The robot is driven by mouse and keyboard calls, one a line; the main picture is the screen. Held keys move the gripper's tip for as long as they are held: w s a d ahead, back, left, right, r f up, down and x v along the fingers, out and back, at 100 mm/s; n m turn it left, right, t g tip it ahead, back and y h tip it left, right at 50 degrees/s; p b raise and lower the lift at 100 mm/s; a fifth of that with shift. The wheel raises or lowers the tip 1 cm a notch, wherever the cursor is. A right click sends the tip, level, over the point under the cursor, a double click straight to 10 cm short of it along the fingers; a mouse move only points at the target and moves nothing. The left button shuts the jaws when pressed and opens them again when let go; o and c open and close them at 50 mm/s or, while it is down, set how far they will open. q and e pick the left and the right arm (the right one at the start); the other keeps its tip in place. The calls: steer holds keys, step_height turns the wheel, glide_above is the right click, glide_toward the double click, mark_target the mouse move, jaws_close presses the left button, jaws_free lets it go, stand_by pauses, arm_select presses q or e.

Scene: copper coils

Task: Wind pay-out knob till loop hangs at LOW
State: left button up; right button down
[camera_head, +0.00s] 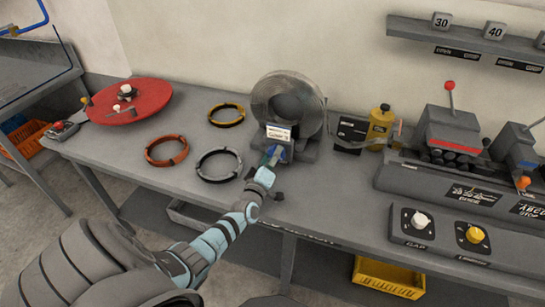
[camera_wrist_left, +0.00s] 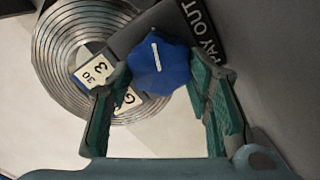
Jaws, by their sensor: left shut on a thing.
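The blue lobed pay-out knob (camera_wrist_left: 160,68) has a white line on its face, beside a dark "PAY OUT" label (camera_wrist_left: 202,30). My left gripper (camera_wrist_left: 162,98) has its green-padded fingers on both sides of the knob and is shut on it. In the head view my left gripper (camera_head: 274,156) is at the front of the grey coil unit (camera_head: 288,103), partly hiding the knob. A wound metal coil (camera_wrist_left: 55,45) shows behind the knob in the wrist view, with white tags (camera_wrist_left: 97,71). My right gripper is not in view.
A red turntable (camera_head: 150,98) and yellow, copper and grey rings (camera_head: 218,164) lie left on the grey bench (camera_head: 200,208). A yellow bottle (camera_head: 381,121), a lever machine (camera_head: 452,130) and a GAP knob box (camera_head: 408,235) stand right. A yellow crate (camera_head: 385,278) sits below.

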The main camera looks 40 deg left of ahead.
arm_select(q)
steer(key=shift+f, duration=0.1)
steer(key=o, duration=1.1)
steer(key=shift+o, duration=0.2)
steer(key=v, duration=1.2)
